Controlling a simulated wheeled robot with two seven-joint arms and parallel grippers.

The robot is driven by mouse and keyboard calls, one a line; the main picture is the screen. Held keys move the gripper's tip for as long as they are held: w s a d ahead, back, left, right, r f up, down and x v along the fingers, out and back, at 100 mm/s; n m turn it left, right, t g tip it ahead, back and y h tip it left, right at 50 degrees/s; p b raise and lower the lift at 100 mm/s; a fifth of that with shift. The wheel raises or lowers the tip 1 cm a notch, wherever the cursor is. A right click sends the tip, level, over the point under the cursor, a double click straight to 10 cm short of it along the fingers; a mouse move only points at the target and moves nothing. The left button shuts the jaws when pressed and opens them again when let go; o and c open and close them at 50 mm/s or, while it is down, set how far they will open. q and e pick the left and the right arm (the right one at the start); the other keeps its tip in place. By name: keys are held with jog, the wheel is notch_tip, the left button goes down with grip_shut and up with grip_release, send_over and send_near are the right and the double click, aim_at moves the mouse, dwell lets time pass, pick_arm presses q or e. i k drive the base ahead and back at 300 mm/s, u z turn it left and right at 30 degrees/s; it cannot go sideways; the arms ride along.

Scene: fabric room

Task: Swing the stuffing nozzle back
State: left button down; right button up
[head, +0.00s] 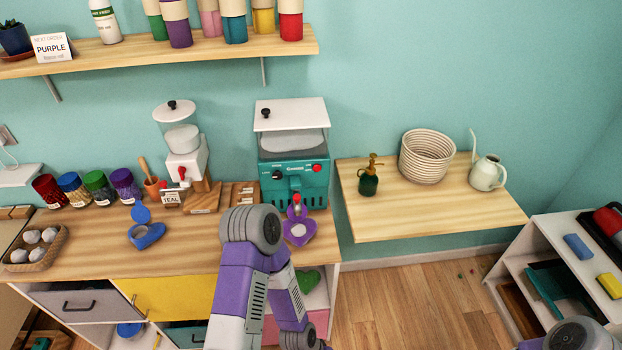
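The teal machine (293,172) with a white lid and pale filling stands at the right end of the wooden counter. I cannot tell the nozzle's exact swing position. One of my arms rises in front of the counter and bends back down. My other arm shows only at the bottom right edge. Neither gripper is in view.
A blue heart-shaped container (147,235) stands open left of my arm. A white dispenser (184,150), jars (96,187) and a basket (36,246) line the counter. A side table (440,215) holds a bottle, woven basket and watering can. Floor (400,300) is largely clear.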

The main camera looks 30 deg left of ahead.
aim_at(297, 197)
jog(key=k, duration=0.65)
jog(key=u, duration=0.45)
jog(key=i, duration=0.7)
jog(key=u, duration=0.2)
